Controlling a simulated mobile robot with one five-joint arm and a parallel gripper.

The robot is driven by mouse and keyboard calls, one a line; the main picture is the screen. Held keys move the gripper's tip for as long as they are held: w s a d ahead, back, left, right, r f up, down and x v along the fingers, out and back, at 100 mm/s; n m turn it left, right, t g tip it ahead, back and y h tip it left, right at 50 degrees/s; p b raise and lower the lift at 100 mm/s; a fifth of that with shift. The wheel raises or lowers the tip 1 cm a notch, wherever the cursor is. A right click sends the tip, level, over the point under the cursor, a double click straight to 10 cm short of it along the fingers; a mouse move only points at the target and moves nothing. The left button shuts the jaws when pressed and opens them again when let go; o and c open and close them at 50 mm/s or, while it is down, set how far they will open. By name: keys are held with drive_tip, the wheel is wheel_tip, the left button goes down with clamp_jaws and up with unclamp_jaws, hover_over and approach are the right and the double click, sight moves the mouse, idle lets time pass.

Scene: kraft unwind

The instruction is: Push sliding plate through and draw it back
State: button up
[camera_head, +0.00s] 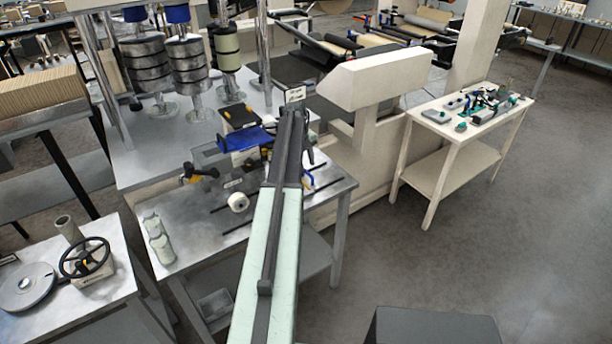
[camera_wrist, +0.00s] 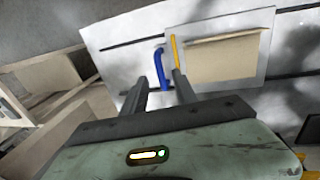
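In the wrist view, a pale flat plate (camera_wrist: 258,68) carrying a tan block (camera_wrist: 222,57) lies on the grey bench top; I take it for the sliding plate. A blue curved handle (camera_wrist: 160,68) and a yellow strip (camera_wrist: 174,50) stand at its left edge. My gripper (camera_wrist: 158,84) is open, with two dark fingers apart and the blue handle just beyond the gap between their tips. I cannot tell whether they touch it. In the head view, my arm hides most of the plate; a bit of blue (camera_head: 308,180) shows right of the arm.
A cream machine frame (camera_head: 375,80) stands behind right. A handwheel (camera_head: 86,258) is on a side table at left. Open floor lies at right.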

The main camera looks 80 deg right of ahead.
sight(308, 173)
drive_tip(key=f, duration=0.1)
drive_tip(key=f+b, duration=0.2)
drive_tip(key=f, duration=0.1)
drive_tip(key=shift+s+d, duration=0.25)
drive_tip(key=shift+r, duration=0.15)
clamp_jaws()
idle(1.0)
